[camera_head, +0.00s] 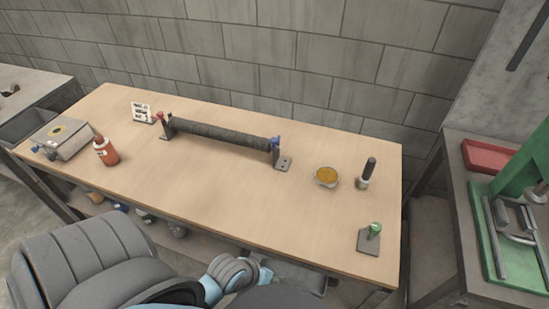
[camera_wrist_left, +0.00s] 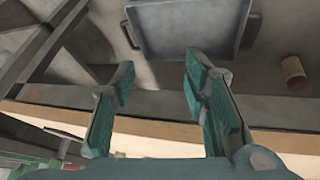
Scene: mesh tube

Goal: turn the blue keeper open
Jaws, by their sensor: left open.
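The blue keeper (camera_head: 276,142) sits on top of the right bracket (camera_head: 283,162), at the right end of a dark mesh tube (camera_head: 220,137). A red keeper (camera_head: 160,117) is on the left bracket at the tube's other end. The keeper's exact angle is too small to tell. My left gripper (camera_wrist_left: 160,64) is open and empty in the left wrist view, with part of the table edge behind its fingers. In the head view my left arm is low at the table's front edge, away from the keeper. My right gripper is not in view.
A red bottle (camera_head: 106,151) and a grey box (camera_head: 62,139) stand at the left. An amber dish (camera_head: 326,177), a dark-handled tool (camera_head: 366,172) and a green-knobbed plate (camera_head: 370,238) are at the right. The table's front middle is clear. A grey tray (camera_wrist_left: 190,25) shows in the wrist view.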

